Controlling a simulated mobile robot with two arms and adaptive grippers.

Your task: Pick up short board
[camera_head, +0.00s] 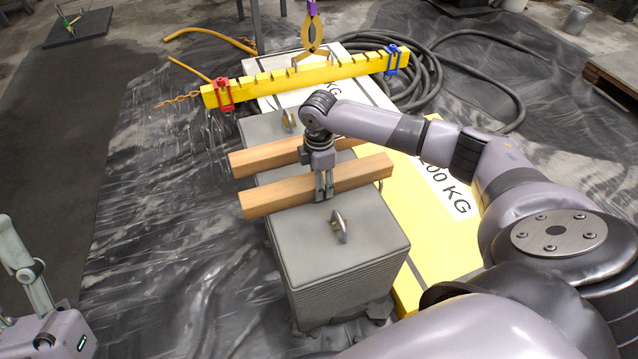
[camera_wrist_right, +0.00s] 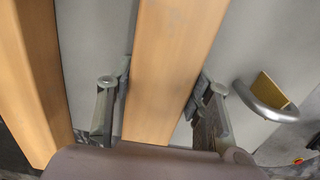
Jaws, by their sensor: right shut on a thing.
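Two wooden boards lie side by side across the top of a grey layered concrete block (camera_head: 335,255). The nearer board (camera_head: 360,174) is between the fingers of my right gripper (camera_head: 325,188), which points down and is shut on it near its middle. In the right wrist view this board (camera_wrist_right: 172,50) runs between the two fingers. The farther board (camera_head: 262,158) lies behind, partly hidden by my right gripper; it also shows at the left of the wrist view (camera_wrist_right: 30,75). Which board is shorter is hard to tell. Part of my left gripper (camera_head: 22,262) shows at the lower left edge.
A metal lifting eye (camera_head: 339,226) stands on the block close to the nearer board, and another (camera_head: 288,120) behind. A yellow lifting beam (camera_head: 300,80) with red and blue clamps hangs beyond. A yellow slab (camera_head: 413,215) lies right of the block. Black hose (camera_head: 480,85) coils behind.

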